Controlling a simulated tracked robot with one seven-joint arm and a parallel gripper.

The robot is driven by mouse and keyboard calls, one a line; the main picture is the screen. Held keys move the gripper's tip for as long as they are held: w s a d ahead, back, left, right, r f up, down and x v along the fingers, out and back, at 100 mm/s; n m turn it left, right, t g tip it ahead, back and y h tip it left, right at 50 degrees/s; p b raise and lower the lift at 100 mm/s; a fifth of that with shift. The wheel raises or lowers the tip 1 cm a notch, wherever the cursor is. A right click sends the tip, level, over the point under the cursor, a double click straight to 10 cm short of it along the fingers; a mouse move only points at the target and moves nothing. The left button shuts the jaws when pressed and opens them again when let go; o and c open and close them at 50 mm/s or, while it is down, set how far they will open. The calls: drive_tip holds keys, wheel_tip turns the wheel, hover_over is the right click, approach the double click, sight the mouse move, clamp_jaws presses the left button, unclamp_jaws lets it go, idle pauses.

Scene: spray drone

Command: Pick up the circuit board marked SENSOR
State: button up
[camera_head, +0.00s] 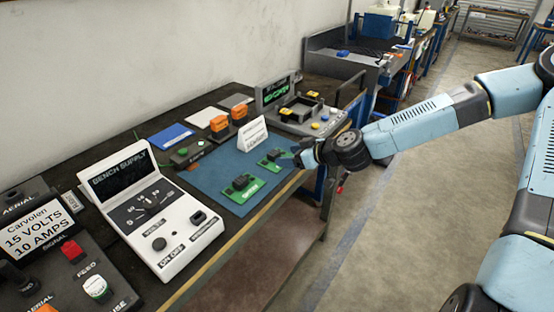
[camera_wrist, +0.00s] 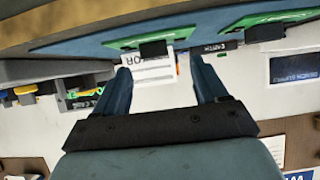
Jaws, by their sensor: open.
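Two green circuit boards with black blocks lie on the blue mat (camera_head: 212,176) on the bench. The nearer board (camera_head: 243,190) has white lettering that I cannot read clearly. The farther board (camera_head: 271,161) is smaller in view, and its marking is unreadable. My gripper (camera_head: 298,156) is just right of the farther board, at the bench edge. In the wrist view, my gripper (camera_wrist: 160,72) is open and empty, with one board (camera_wrist: 125,42) beyond the fingertips and the other (camera_wrist: 275,17) at upper right. A white card (camera_wrist: 150,72) ending in "OR" shows between the fingers.
A white bench supply (camera_head: 150,222) stands at the near left. A standing white card (camera_head: 252,133), orange-topped blocks (camera_head: 219,124) and a grey console (camera_head: 297,115) are behind the boards. The floor (camera_head: 370,235) right of the bench is clear.

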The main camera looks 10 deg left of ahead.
sight(277, 154)
drive_tip(key=shift+w+x, duration=0.2)
drive_tip(key=shift+x, duration=1.15)
drive_tip(key=shift+w+x, duration=0.15)
drive_tip(key=shift+x, duration=1.2)
drive_tip(key=shift+d, duration=0.15)
drive_tip(key=shift+c, duration=0.3)
drive_tip(key=c, duration=1.1)
drive_tip(key=shift+r, duration=0.15)
